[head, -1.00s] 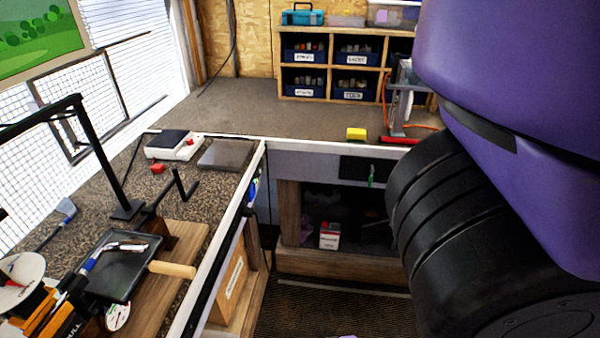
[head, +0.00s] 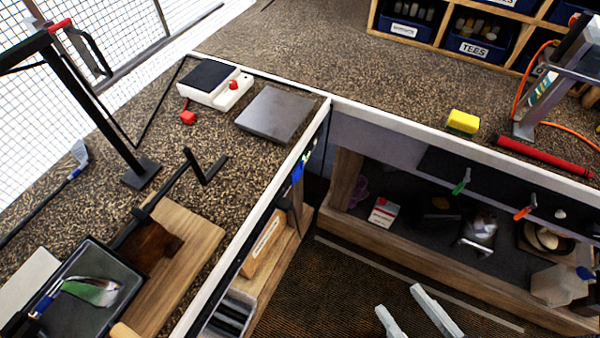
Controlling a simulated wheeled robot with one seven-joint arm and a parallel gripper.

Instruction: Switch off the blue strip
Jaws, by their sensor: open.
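A small blue piece (head: 298,169) shows on the front face of the left bench, close to the inner corner. It is seen nearly edge-on, and I cannot tell whether it is the blue strip or how any switch on it is set. My gripper (head: 399,298) shows at the bottom of the head view as two pale grey fingers. They are apart, with nothing between them, over the dark floor mat. The gripper is well to the right of and below the blue piece in the picture, not touching anything visible.
A green piece (head: 462,182) and an orange piece (head: 525,208) hang at the black panel under the right bench. A yellow block (head: 463,122) and red bar (head: 545,157) lie on that bench. A clamp stand (head: 140,172) and black tray (head: 85,295) occupy the left bench.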

